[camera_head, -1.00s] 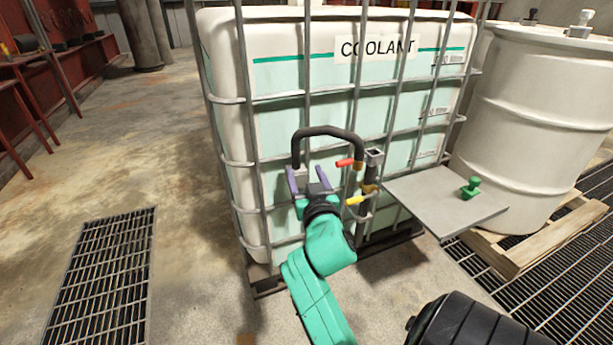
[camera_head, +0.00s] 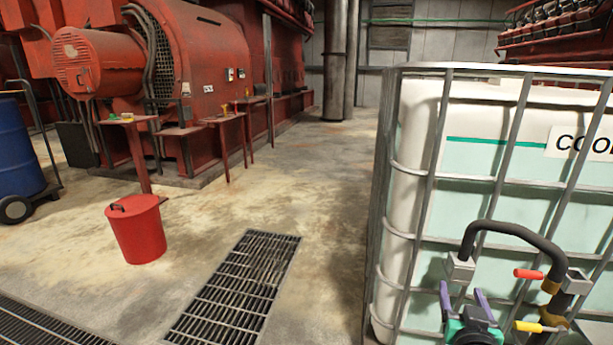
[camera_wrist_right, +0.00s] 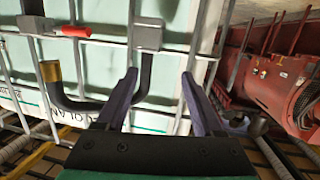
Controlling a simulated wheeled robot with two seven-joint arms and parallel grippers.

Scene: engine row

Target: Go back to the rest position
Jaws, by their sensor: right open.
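My right gripper (camera_head: 461,292) is low at the right of the head view, in front of the caged coolant tank (camera_head: 411,130). Its two purple fingers stand apart with nothing between them, as the right wrist view (camera_wrist_right: 159,85) also shows. Just beyond and right of it is a bent black hose (camera_head: 515,230) with a grey block at its end. A red-handled valve (camera_head: 528,274) and a yellow-handled valve (camera_head: 527,326) sit on the pipe beside the hose. The gripper appears apart from the hose. My left gripper is not in view.
A red bin (camera_head: 135,232) stands on open concrete floor at left. A floor grate (camera_head: 235,290) lies between it and the tank. Red machinery (camera_head: 190,80) with small stands fills the back left. A blue drum (camera_head: 14,150) on a cart is at the left edge.

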